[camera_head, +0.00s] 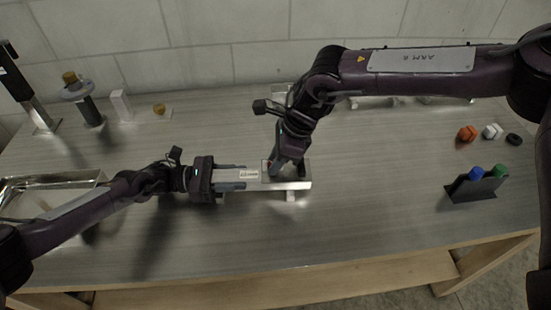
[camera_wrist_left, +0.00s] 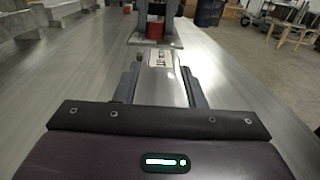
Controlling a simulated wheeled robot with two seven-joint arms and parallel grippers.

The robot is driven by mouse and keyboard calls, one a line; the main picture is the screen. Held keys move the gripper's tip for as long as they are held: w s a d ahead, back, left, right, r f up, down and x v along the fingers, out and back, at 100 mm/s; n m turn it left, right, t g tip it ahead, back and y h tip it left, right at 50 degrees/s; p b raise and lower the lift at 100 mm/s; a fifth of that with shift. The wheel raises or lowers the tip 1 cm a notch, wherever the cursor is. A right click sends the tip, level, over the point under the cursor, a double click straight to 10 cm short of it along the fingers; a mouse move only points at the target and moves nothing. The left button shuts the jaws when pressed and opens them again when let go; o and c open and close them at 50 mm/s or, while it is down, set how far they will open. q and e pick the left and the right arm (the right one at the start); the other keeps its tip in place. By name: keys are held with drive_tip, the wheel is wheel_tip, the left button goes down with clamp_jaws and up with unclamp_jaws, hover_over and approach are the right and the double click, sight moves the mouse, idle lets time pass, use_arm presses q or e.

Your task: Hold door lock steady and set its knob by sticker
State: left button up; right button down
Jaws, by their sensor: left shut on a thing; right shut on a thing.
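The door lock (camera_head: 299,185) is a silvery metal bar with a wider plate at its right end, lying over the middle of the table. A white sticker (camera_head: 249,174) with dark marks is on its top. My left gripper (camera_head: 240,180) is shut on the bar from the left, one finger along each side; the bar (camera_wrist_left: 163,92) runs between the fingers in the left wrist view. My right gripper (camera_head: 277,172) comes down from above and is shut at the plate end. A red part, seemingly the knob (camera_wrist_left: 155,30), shows between its fingers; its setting is hidden.
A metal tray (camera_head: 98,180) is at left. A dark holder (camera_head: 474,189) with blue and green pieces stands at right, near orange (camera_head: 467,133), white and black small parts. Stands and blocks (camera_head: 121,105) are at the back left. The front middle table is clear.

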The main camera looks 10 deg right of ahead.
drive_tip(key=m+t, duration=0.1)
drive_tip(key=m, duration=0.3)
drive_tip(key=shift+s+t, duration=0.1)
drive_tip(key=shift+t, duration=0.3)
use_arm(q)
drive_tip(key=shift+s, duration=0.1)
use_arm(e)
drive_tip(key=shift+a+m+t+h, duration=0.1)
drive_tip(key=shift+m+t+h, duration=0.25)
drive_tip(key=shift+m, duration=0.75)
drive_tip(key=shift+a+m+t+h, duration=0.1)
drive_tip(key=shift+m+t+h, duration=0.2)
drive_tip(key=shift+m, duration=0.8)
drive_tip(key=shift+d, duration=0.1)
drive_tip(key=c, duration=1.2)
unclamp_jaws()
drive_tip(key=shift+s, duration=0.1)
drive_tip(key=v, duration=1.2)
